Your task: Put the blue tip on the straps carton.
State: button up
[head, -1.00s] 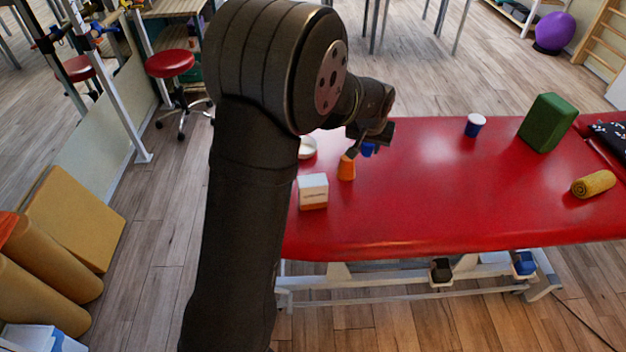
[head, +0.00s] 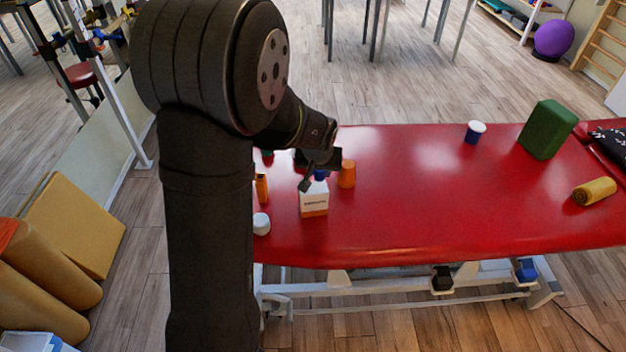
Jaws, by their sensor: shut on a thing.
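The blue tip (head: 320,174) is a small blue piece, partly hidden by the gripper fingers. My gripper (head: 319,178) is shut on it, at the left part of the red couch. A white carton with an orange lower band and small dark print (head: 314,201) stands upright right below; the print is too small to read, but it looks like the straps carton. The blue tip appears at the carton's top edge. I cannot tell if it touches the carton or hangs just above it.
An orange cup (head: 347,174) stands close to the right of the carton. A white round item (head: 261,223) and an orange box (head: 262,188) are to the left. A blue-and-white tub (head: 474,132), green block (head: 547,130) and yellow roll (head: 594,191) lie farther right. The couch's middle (head: 415,195) is clear.

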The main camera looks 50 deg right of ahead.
aim_at(313, 185)
jog(key=shift+w+f, duration=0.4)
jog(key=shift+w, duration=0.2)
jog(key=shift+w+f, duration=0.4)
jog(key=shift+w, duration=0.2)
jog(key=shift+f, duration=1.9)
jog(key=shift+f, duration=0.15)
jog(key=o, duration=0.9)
jog(key=shift+o, duration=0.2)
jog(key=v, duration=1.2)
